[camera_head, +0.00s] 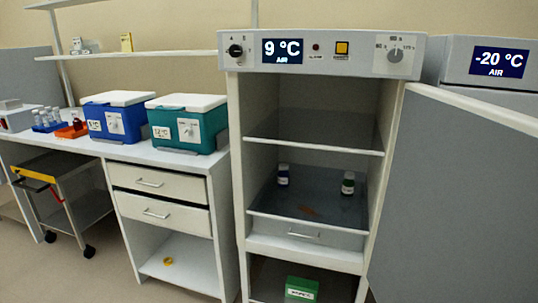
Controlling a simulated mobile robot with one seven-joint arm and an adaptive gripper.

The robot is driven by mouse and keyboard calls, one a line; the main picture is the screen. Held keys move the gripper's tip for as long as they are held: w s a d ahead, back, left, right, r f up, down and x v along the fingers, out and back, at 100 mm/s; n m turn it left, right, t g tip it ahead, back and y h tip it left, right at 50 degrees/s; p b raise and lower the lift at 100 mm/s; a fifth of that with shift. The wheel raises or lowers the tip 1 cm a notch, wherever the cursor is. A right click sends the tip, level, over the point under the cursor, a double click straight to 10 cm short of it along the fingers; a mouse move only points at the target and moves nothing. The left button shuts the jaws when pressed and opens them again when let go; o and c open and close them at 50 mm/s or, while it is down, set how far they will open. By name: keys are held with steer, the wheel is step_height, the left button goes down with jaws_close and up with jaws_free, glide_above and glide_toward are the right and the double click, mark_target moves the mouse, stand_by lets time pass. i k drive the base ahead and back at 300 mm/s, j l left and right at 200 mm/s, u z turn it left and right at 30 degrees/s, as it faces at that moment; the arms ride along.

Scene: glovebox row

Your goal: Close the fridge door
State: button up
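The fridge (322,55) stands right of centre with a control panel on top reading 9 °C. Its front is open and shows shelves inside. The fridge door (455,195) is swung wide open to the right, a large grey panel with a pale edge, cut off by the right and bottom picture edges. A green box (301,288) sits in the lowest compartment. My gripper is not in view.
A bench (150,150) on the left carries a blue cooler (115,118), a teal cooler (188,125) and a tube rack. A trolley (75,185) stands under it. A second unit reading -20 °C (497,62) is behind the door. Floor is clear at lower left.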

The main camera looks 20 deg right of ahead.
mark_target(458, 221)
steer(key=k+l, duration=0.4)
steer(key=l, duration=0.25)
steer(key=k+l+z, duration=0.1)
steer(key=l, duration=0.2)
steer(key=k+l, duration=0.1)
steer(key=l, duration=0.3)
steer(key=k+l, duration=0.15)
steer(key=l, duration=0.3)
steer(key=k+l, duration=0.1)
steer(key=l, duration=0.3)
steer(key=k+l, duration=0.15)
steer(key=l, duration=0.25)
steer(key=k+l+z, duration=0.35)
steer(key=k+l, duration=0.2)
steer(key=k, duration=0.1)
